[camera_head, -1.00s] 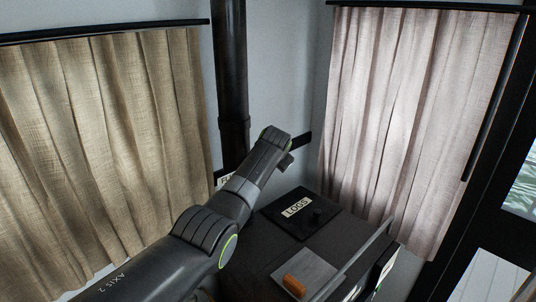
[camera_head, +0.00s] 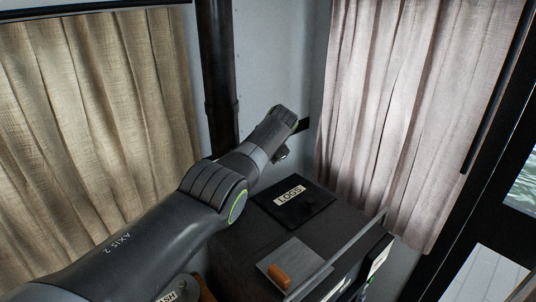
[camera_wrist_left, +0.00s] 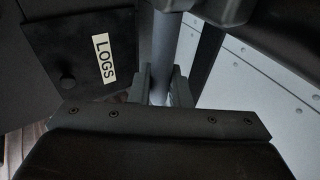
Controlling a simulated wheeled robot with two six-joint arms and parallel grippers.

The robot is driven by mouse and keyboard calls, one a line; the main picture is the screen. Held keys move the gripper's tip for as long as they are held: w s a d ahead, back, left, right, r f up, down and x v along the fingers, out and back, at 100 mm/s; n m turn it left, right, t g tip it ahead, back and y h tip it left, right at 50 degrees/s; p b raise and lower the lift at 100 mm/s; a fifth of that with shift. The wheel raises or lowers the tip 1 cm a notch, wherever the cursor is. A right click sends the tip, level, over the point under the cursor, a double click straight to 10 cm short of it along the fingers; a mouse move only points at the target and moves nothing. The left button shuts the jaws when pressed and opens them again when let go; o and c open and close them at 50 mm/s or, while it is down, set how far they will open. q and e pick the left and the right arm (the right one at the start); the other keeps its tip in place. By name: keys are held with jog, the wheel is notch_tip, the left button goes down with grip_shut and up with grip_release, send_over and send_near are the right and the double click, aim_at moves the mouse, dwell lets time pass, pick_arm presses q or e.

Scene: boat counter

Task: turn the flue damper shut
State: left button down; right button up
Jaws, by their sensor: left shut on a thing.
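The black flue pipe (camera_head: 219,80) stands upright behind my left arm in the head view. My left arm reaches across from the lower left and its wrist end is beside the pipe, a little to its right. My left gripper (camera_wrist_left: 162,88) shows in the left wrist view, its fingers shut around a grey rod-like part (camera_wrist_left: 168,50), which I take to be the damper handle. In the head view the fingers and the damper are hidden behind my arm. The damper's angle cannot be told. My right gripper is out of view.
Below my arm is a dark stove top with a black plate labelled LOGS (camera_head: 290,195) and a grey plate with an orange-brown handle (camera_head: 279,275). A rail (camera_head: 335,255) runs along the stove's front. Curtains hang left (camera_head: 90,140) and right (camera_head: 410,110).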

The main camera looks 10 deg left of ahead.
pick_arm(q)
jog(key=shift+s+f, duration=0.1)
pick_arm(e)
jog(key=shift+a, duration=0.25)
pick_arm(q)
jog(key=c, duration=1.4)
grip_release()
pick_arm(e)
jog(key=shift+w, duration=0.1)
pick_arm(q)
jog(key=shift+d+r, duration=0.2)
jog(key=shift+r, duration=0.3)
jog(key=shift+b+v, duration=2.1)
jog(key=shift+v, duration=6.1)
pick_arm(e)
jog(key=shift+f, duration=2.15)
pick_arm(q)
jog(key=shift+s+a, duration=0.1)
